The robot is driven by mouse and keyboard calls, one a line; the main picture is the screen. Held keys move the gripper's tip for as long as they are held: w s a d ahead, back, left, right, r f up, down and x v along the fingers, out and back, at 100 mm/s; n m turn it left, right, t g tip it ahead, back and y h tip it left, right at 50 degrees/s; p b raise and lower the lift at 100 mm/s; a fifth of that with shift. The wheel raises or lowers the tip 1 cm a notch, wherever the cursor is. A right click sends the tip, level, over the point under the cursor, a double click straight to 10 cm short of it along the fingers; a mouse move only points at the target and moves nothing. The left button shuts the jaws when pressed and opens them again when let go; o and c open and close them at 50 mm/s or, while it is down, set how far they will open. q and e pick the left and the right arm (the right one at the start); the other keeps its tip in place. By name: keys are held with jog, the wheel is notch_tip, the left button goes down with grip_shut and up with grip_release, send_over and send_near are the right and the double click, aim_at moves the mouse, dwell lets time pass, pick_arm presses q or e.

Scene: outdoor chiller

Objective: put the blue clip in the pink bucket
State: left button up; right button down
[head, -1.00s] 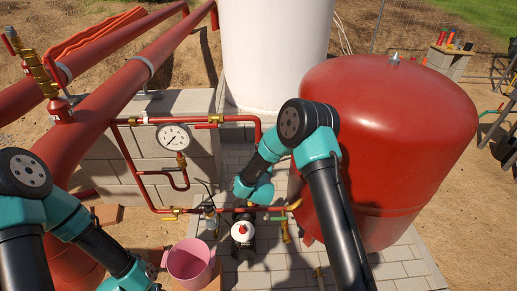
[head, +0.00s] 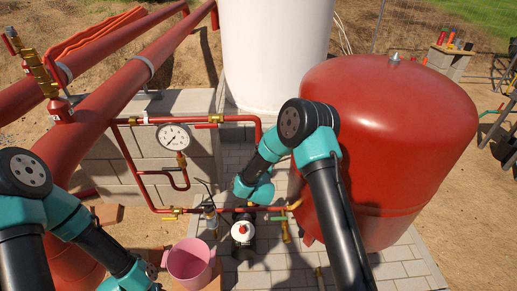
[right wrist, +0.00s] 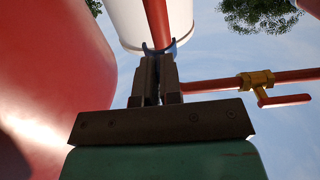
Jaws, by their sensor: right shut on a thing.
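The pink bucket (head: 190,262) stands open at the bottom, left of centre in the head view, and looks empty. In the right wrist view the blue clip (right wrist: 174,47) is curved around the red pipe (right wrist: 157,22). My right gripper (right wrist: 158,60) is shut on the clip at the pipe. In the head view my right wrist hides the clip and the fingertips. My left arm runs down out of the bottom of the head view, left of the bucket, and its gripper does not show.
A pressure gauge (head: 174,136) and red pipework stand behind the bucket. A brass valve (right wrist: 258,80) is right of the gripper in the right wrist view. A large red tank (head: 390,150) stands at the right, a white tank (head: 273,50) at the back. A pump (head: 243,232) is right of the bucket.

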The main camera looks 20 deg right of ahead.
jog(key=s+d+f+m+g+h, duration=0.2)
jog(key=s+d+f+m+g, duration=0.15)
jog(key=s+d+f, duration=0.45)
jog(key=s+d+f+m+g+h, duration=0.2)
jog(key=s+d+f+g, duration=0.3)
jog(key=d, duration=0.5)
jog(key=s+d+f+m+g+y, duration=0.2)
jog(key=s+f, duration=0.4)
jog(key=s, duration=0.4)
jog(key=s+d+f+m+g+y, duration=0.3)
jog(key=s+f+m+g+y, duration=0.2)
jog(key=s, duration=0.4)
jog(key=shift+s+d+f+g+y, duration=0.4)
jog(key=shift+f+g+y, duration=0.35)
jog(key=shift+g, duration=0.2)
jog(key=shift+a, duration=0.15)
